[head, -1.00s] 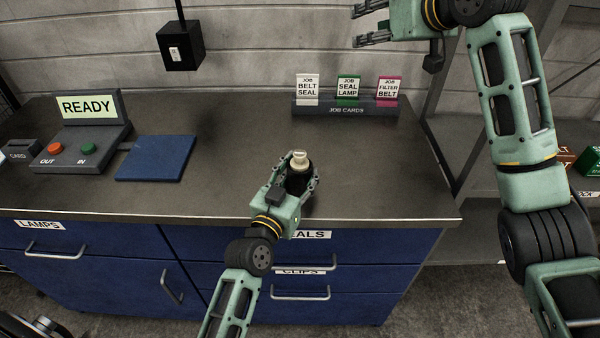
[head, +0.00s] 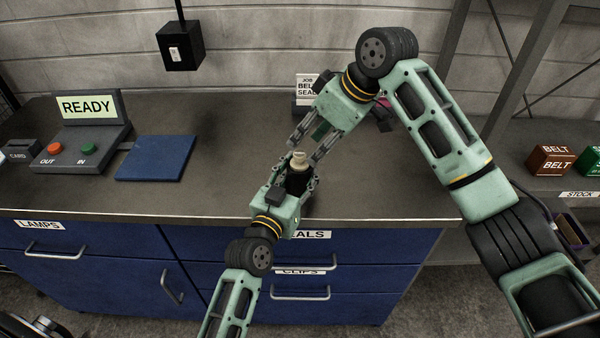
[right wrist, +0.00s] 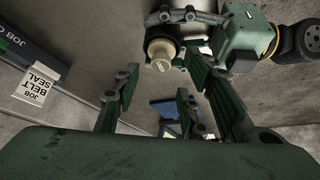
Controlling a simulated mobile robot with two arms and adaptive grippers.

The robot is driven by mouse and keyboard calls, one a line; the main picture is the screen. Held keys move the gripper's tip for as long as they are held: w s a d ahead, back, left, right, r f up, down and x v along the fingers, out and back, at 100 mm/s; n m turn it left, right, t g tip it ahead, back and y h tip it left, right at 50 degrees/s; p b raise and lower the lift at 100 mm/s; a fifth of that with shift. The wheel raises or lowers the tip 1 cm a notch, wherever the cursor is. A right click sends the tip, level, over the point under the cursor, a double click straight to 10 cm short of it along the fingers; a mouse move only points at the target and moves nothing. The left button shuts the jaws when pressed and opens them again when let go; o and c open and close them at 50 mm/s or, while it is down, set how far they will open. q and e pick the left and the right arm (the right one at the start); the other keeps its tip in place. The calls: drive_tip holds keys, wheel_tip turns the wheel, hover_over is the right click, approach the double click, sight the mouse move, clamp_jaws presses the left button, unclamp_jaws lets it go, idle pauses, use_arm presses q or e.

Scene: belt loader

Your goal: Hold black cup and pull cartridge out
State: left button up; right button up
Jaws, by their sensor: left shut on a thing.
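The black cup (head: 298,183) stands near the front edge of the workbench, with the pale cream cartridge (head: 299,160) sticking up out of its top. My left gripper (head: 302,186) is shut around the cup. My right gripper (head: 308,146) is open, its fingers pointing down toward the cartridge from behind and above. In the right wrist view the cartridge end (right wrist: 160,62) shows beyond the open fingers (right wrist: 150,105), apart from them. The cup (right wrist: 163,35) shows dark behind it, with my left gripper around it.
A control box with a READY screen (head: 87,106) and a blue mat (head: 157,158) are on the bench at left. The job card holder (head: 302,109) at the back is partly hidden by my right arm. Blue drawers (head: 370,245) are below. A shelf with boxes (head: 550,160) stands at right.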

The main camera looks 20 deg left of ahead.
sight(303, 153)
drive_tip(key=shift+x, duration=2.7)
drive_tip(key=shift+w+d, duration=0.1)
clamp_jaws()
drive_tip(key=shift+w+r, duration=0.15)
drive_tip(key=shift+r, duration=0.2)
drive_tip(key=shift+s+a+r, duration=0.3)
drive_tip(key=shift+s, duration=0.15)
drive_tip(key=shift+r, duration=0.15)
drive_tip(key=shift+w+d+r, duration=0.15)
drive_tip(key=shift+r, duration=3.65)
